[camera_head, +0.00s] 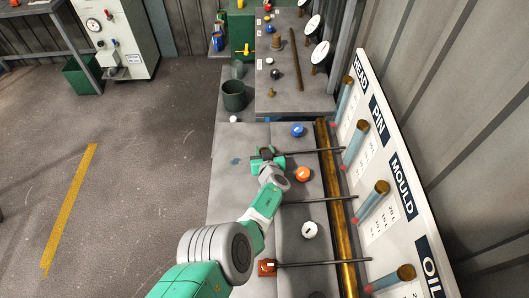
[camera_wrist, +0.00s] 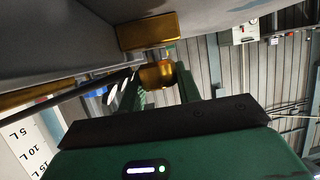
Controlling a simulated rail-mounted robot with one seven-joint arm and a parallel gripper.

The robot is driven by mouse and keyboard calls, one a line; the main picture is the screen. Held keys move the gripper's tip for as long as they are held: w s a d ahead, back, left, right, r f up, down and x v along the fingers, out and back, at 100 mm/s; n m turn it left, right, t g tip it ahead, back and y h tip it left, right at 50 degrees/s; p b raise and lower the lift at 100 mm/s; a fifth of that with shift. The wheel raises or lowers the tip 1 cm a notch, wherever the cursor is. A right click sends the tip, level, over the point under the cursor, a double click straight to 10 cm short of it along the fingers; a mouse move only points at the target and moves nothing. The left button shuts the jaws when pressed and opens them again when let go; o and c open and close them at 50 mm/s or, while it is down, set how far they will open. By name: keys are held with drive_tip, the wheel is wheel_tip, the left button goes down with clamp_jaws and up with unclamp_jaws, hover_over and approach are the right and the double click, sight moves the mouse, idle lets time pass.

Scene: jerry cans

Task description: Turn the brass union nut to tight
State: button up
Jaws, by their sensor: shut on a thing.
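The brass union nut (camera_wrist: 157,74) is a rounded golden piece in the wrist view, just below a squared brass block (camera_wrist: 148,31). My gripper (camera_wrist: 158,80) has one green finger on each side of the nut and is shut on it. In the head view my gripper (camera_head: 267,155) is at the grey bench, by the left end of a dark thin pipe (camera_head: 312,151). The nut cannot be made out there, as my gripper covers that spot. How far the nut is turned cannot be told.
Blue (camera_head: 299,130), orange (camera_head: 302,174) and white (camera_head: 310,231) round knobs stand on the bench right of my arm. A long brass pipe (camera_head: 335,190) runs along the bench's right side, before a board with gauge tubes (camera_head: 372,200). The floor at left is open.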

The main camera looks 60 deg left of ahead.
drive_tip(key=shift+r, duration=0.2)
drive_tip(key=o, duration=1)
drive_tip(key=shift+c, duration=0.2)
drive_tip(key=shift+f, duration=0.1)
